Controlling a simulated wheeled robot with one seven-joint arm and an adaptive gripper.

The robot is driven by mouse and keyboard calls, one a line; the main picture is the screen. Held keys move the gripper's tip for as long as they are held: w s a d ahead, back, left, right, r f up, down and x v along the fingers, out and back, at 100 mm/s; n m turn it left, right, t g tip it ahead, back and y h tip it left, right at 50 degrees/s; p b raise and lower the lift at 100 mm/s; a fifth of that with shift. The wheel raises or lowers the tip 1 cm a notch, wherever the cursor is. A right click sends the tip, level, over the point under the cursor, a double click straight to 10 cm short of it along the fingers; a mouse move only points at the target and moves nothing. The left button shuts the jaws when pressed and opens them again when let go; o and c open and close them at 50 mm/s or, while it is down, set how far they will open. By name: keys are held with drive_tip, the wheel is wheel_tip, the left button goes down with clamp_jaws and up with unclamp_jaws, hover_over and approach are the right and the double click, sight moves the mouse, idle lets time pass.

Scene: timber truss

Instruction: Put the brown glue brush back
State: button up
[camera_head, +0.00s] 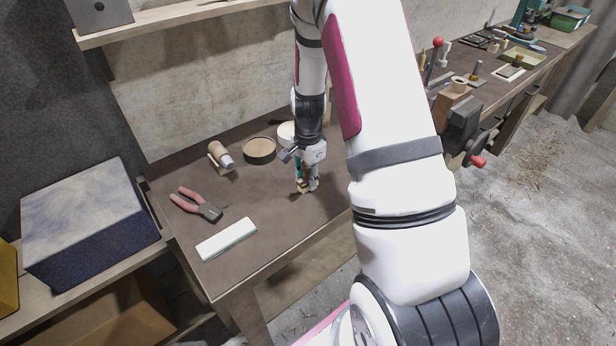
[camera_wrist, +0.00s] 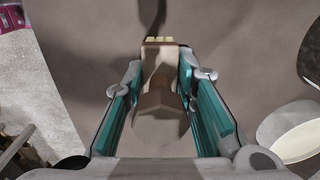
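My gripper (camera_head: 307,186) is low over the dark workbench (camera_head: 265,215), near its front edge. In the wrist view the brown glue brush (camera_wrist: 160,88) is between the teal finger pads (camera_wrist: 160,75), which close in on both its sides. Its pale tip (camera_wrist: 158,40) points away from the wrist camera, and its near end is pale and blurred. In the head view only a small tan part (camera_head: 303,190) shows below the fingers. I cannot tell whether its tip touches the bench. A white pot (camera_head: 286,132) stands behind my gripper, partly hidden by it.
A round tin (camera_head: 259,150) and a tan cylinder on a small stand (camera_head: 221,156) are at the back of the bench. Red-handled pliers (camera_head: 196,204) and a white block (camera_head: 226,239) lie at the left. A vise (camera_head: 462,125) is at the right. The front middle is clear.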

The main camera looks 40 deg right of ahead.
drive_tip(key=shift+o, duration=1.3)
drive_tip(key=shift+r, duration=0.15)
wheel_tip(320, 180, up, 12)
drive_tip(key=shift+b, duration=0.8)
drive_tip(key=s+a+r+n+t, duration=0.1)
drive_tip(key=s+a+r+n, duration=0.3)
drive_tip(key=r, duration=0.3)
drive_tip(key=s+a+r+n+t, duration=0.2)
drive_tip(key=a+r+n, duration=0.2)
drive_tip(key=a+r, duration=0.25)
drive_tip(key=s+a+r+n+t, duration=0.1)
drive_tip(key=s+a+r+n, duration=0.2)
drive_tip(key=s, duration=0.3)
drive_tip(key=s+a+r+n+t, duration=0.1)
drive_tip(key=s+a+r+n, duration=0.2)
drive_tip(key=s+n, duration=0.3)
drive_tip(key=shift+s+a+n, duration=0.3)
drive_tip(key=shift+s+a, duration=0.2)
drive_tip(key=shift+a, duration=0.2)
